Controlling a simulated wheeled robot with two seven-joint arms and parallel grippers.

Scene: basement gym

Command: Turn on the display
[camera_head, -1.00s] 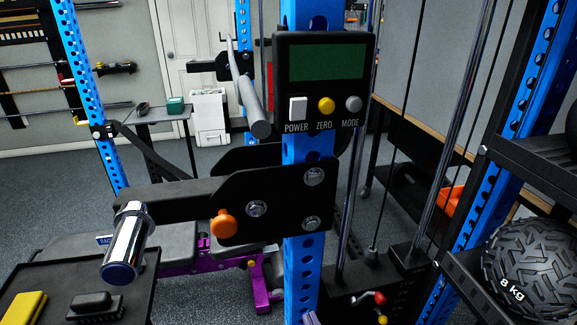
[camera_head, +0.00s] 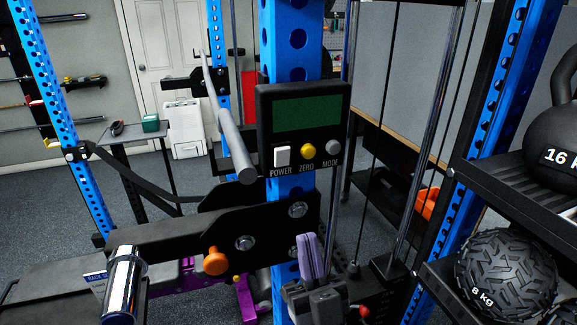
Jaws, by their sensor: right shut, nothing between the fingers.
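The display (camera_head: 305,115) is a black box fixed to the blue upright, with a blank dark green screen. Below the screen sit a white POWER button (camera_head: 282,156), a yellow ZERO button (camera_head: 308,151) and a grey MODE button (camera_head: 333,146). My right gripper (camera_head: 307,240) comes up from the bottom, below the display and in front of the upright. Its pale purple fingers are shut with nothing between them, apart from the buttons. My left gripper is not in view.
A black rack arm with an orange knob (camera_head: 216,261) juts left below the display. A chrome bar end (camera_head: 122,285) stands at lower left. Shelves at right hold an 8 kg ball (camera_head: 506,275) and a 16 kg kettlebell (camera_head: 562,140). A barbell (camera_head: 238,150) is behind the display's left.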

